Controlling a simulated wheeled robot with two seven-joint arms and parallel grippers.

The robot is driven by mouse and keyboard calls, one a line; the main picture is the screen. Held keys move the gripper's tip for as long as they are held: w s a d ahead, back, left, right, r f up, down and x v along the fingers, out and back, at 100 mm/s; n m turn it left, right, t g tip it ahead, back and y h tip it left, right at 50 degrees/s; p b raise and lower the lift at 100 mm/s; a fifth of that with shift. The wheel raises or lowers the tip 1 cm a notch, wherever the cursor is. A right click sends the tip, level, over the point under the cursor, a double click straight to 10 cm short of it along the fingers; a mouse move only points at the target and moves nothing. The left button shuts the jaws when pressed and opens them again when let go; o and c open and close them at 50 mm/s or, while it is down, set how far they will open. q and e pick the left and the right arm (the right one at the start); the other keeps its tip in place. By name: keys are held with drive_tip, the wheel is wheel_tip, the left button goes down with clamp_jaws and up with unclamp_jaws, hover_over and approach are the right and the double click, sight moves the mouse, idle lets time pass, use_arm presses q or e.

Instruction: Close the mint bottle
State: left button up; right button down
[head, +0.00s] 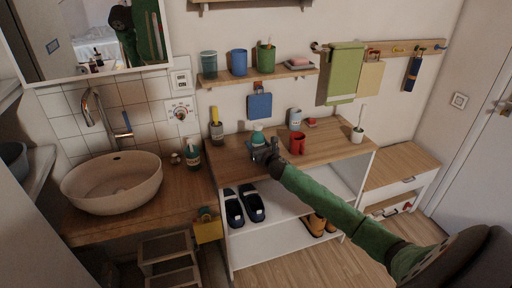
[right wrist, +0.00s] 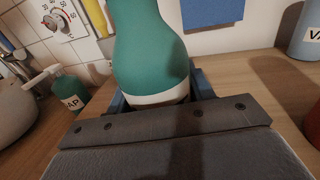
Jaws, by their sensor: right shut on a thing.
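The mint bottle (head: 257,137) stands upright on the wooden top of the shelf unit, left of the red mug. It is teal-green with a pale top in the head view, too small to tell if its lid is open or shut. My right gripper (head: 264,153) is shut on the bottle, low on its body. In the right wrist view the bottle (right wrist: 150,50) rises between the fingers, with a white band near its lower part. Its top is cut off there. My left gripper is not in view.
A red mug (head: 297,143) and a pale bottle (head: 295,119) stand right of and behind the gripper. A grey cup with a yellow item (head: 217,131) is at the left. A soap dispenser (head: 192,155) stands by the basin (head: 113,184). The counter's front left is clear.

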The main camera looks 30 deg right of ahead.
wheel_tip(320, 180, down, 2)
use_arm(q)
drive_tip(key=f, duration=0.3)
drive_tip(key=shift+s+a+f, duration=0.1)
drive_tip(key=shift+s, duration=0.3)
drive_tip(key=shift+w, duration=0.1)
use_arm(e)
drive_tip(key=shift+f, duration=0.1)
drive_tip(key=c, duration=0.7)
unclamp_jaws()
drive_tip(key=shift+c, duration=0.2)
drive_tip(key=shift+o, duration=0.8)
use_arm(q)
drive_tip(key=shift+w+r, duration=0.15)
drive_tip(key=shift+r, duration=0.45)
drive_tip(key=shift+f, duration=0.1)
